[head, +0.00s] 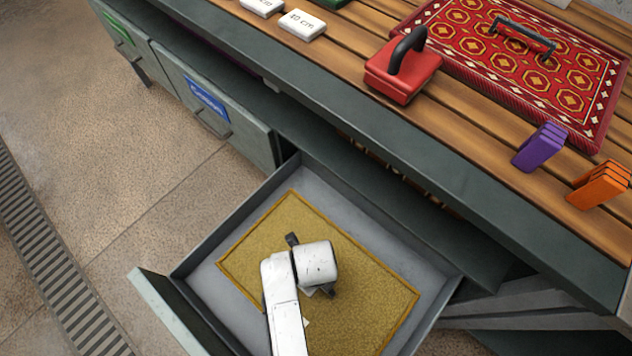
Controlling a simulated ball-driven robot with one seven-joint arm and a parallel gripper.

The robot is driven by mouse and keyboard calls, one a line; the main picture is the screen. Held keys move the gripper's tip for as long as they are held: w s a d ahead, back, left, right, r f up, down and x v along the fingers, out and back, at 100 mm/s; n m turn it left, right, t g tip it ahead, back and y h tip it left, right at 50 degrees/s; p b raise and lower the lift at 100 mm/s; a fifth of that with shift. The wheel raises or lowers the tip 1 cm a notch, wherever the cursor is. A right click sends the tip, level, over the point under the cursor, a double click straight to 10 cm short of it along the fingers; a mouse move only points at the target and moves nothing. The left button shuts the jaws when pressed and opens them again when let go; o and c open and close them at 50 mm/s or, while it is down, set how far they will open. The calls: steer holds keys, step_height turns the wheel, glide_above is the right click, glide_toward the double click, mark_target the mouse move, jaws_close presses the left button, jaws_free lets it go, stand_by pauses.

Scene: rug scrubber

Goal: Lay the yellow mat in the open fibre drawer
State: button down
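The yellow mat (360,283) lies flat inside the open drawer (208,289), within its walls, with bare grey floor showing around its edges. It sits at a slight angle to the drawer walls. My gripper (312,268) is over the middle of the mat, and my white arm reaches in from the bottom edge. Dark gripper parts show on two sides of the white hand. The fingertips are mostly hidden, so I cannot tell whether they touch or hold the mat. My arm covers part of the mat, and the frame cuts off its lower edge.
The workbench (465,170) overhangs the drawer's far side. On it are a red patterned rug (590,100), a red block with a black handle (403,75), purple clips (540,147) and orange clips (600,185). A closed drawer with a blue label (205,98) is at left. Floor is clear there.

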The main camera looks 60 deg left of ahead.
steer(key=shift+f, duration=0.4)
steer(key=c, duration=1)
jaws_free()
step_height(320, 180, up, 13)
steer(key=p, duration=0.3)
steer(key=shift+p, duration=0.35)
